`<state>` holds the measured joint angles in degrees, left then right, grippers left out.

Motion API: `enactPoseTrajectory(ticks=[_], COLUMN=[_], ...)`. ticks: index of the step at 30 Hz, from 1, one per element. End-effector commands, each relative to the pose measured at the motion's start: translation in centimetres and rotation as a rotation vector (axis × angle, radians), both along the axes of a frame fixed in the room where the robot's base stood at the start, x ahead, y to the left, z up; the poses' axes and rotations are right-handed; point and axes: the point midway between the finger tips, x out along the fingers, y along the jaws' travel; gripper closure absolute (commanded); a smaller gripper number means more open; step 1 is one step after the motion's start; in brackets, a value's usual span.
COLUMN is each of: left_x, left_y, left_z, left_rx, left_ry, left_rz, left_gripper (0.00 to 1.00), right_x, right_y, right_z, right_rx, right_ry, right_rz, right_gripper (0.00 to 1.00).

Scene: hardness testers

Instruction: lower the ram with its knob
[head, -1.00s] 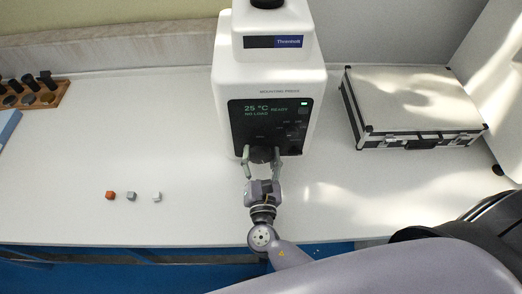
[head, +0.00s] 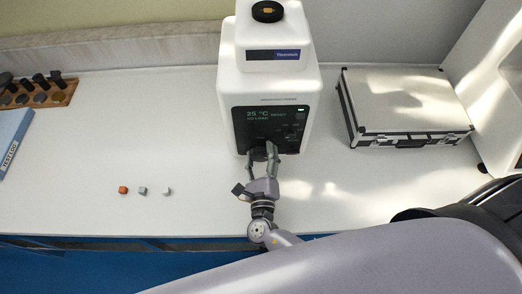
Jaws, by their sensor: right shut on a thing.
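The white mounting press (head: 277,86) stands at the back middle of the bench. Its dark front panel (head: 271,117) shows a 25 °C reading and a small lit indicator. The black knob (head: 259,153) sits low on that panel, partly hidden by the fingers. My right gripper (head: 260,158) is shut on the knob, a finger on either side of it, with its wrist turned to a slant. A dark round cap with an orange-brown centre (head: 268,11) is on top of the press. My left gripper is not in view.
A silver case (head: 405,107) stands right of the press. A wooden rack (head: 42,97) with dark pieces and a blue booklet (head: 14,140) are at the far left.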

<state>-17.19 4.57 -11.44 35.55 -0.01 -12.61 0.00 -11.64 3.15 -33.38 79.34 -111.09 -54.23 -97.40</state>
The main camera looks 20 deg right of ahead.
Motion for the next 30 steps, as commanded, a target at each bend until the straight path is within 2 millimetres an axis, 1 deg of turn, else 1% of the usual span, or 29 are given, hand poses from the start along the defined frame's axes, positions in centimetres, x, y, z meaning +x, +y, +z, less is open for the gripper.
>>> enactPoseTrajectory(ticks=[1, 6, 30], left_x=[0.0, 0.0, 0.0], left_y=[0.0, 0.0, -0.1], left_z=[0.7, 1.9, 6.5], left_rx=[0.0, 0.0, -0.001], left_ry=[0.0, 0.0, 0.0], left_rz=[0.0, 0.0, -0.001], left_gripper=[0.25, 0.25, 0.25], right_x=[-0.1, 0.0, 0.0], right_y=[0.0, 0.1, 0.1], right_z=[0.2, 0.2, 0.0], right_rx=[-0.044, -0.199, -0.929], right_ry=[0.016, 0.06, 0.271], right_rz=[0.0, 0.0, 0.001], right_gripper=[0.73, 0.73, 0.73])
